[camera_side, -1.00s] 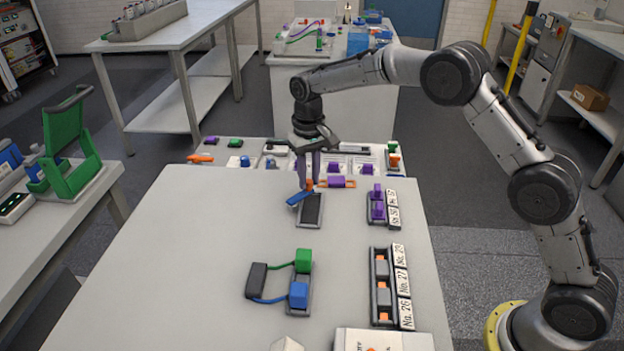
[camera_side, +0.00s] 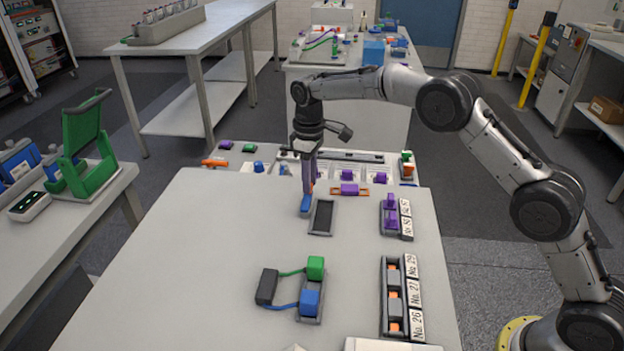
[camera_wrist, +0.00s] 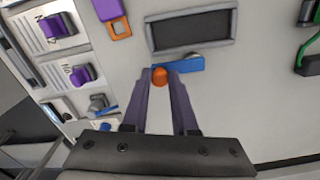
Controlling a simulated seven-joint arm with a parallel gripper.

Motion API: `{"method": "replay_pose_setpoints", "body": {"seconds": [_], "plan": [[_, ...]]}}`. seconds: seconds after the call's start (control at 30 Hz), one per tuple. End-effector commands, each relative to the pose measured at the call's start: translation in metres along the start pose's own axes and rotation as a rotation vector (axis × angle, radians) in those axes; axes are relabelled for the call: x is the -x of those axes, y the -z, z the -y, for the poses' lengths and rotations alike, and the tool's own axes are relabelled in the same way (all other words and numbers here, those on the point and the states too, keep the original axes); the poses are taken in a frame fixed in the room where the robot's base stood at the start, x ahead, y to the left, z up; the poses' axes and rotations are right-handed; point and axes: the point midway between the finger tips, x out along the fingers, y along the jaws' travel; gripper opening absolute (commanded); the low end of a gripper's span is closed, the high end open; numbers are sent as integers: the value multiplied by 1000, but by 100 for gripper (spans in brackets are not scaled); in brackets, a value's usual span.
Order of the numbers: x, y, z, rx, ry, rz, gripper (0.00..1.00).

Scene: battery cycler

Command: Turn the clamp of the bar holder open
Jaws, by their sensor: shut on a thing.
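The bar holder (camera_side: 322,232) is a grey-framed rectangle with a dark inside, on the light table; it also shows in the wrist view (camera_wrist: 236,22). I cannot tell whether the dark area is bare or filled. The clamp is a blue lever (camera_side: 305,207) with an orange knob (camera_wrist: 160,77) at its far end. In the wrist view the blue lever (camera_wrist: 190,64) runs along the holder's long edge, beside the dark area rather than across it. My gripper (camera_side: 311,184) points down, its greyish-purple fingers (camera_wrist: 160,82) shut on the orange knob.
A purple block on an orange plate (camera_side: 349,189) lies close behind the holder. A purple part in a grey holder (camera_side: 390,214) stands to the right. Green and blue blocks with cables (camera_side: 312,288) are nearer the camera. The table's left part is clear.

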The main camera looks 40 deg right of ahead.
Motion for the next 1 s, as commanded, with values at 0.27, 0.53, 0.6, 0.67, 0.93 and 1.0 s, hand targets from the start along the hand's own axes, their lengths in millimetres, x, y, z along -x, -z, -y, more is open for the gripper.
{"method": "replay_pose_setpoints", "body": {"seconds": [0.27,0.53,0.6,0.67,0.93,1.0], "plan": [[2,3,0,25,-3,-7,0],[2,3,0,25,-3,-8,0],[2,3,0,25,-3,-8,37],[2,3,0,25,-2,-7,48],[1,2,0,24,-1,-3,57],[1,2,0,23,-1,-3,57]]}}
